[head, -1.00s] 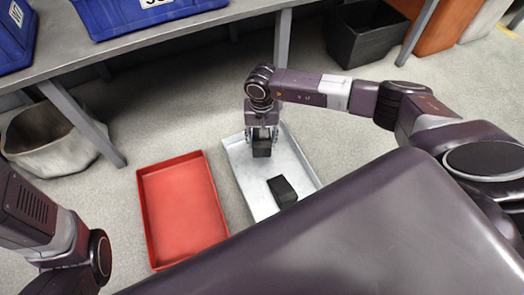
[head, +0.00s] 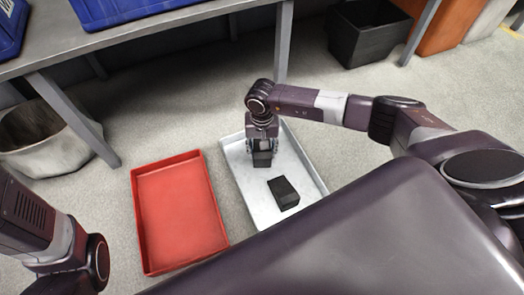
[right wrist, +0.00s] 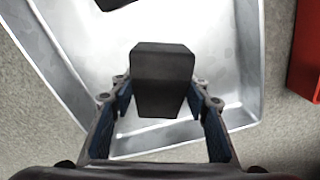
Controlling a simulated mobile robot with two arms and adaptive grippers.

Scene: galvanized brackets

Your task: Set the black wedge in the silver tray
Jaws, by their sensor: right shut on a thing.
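The silver tray (head: 238,182) lies on the floor in the middle of the head view. My right gripper (head: 262,148) is over its far part, pointing down, shut on a black wedge (head: 262,159). In the right wrist view the black wedge (right wrist: 161,75) sits between the gripper fingers (right wrist: 160,105), with the silver tray (right wrist: 215,50) behind it. I cannot tell whether the wedge touches the tray floor. A second black block (head: 284,193) lies in the near part of the tray. My left gripper is out of view; only part of that arm shows.
A red tray (head: 139,215) stands empty to the left of the silver one. A grey table (head: 130,45) with blue bins (head: 120,10) is behind. A pale bin (head: 45,150) and a black bin (head: 365,35) stand on the floor.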

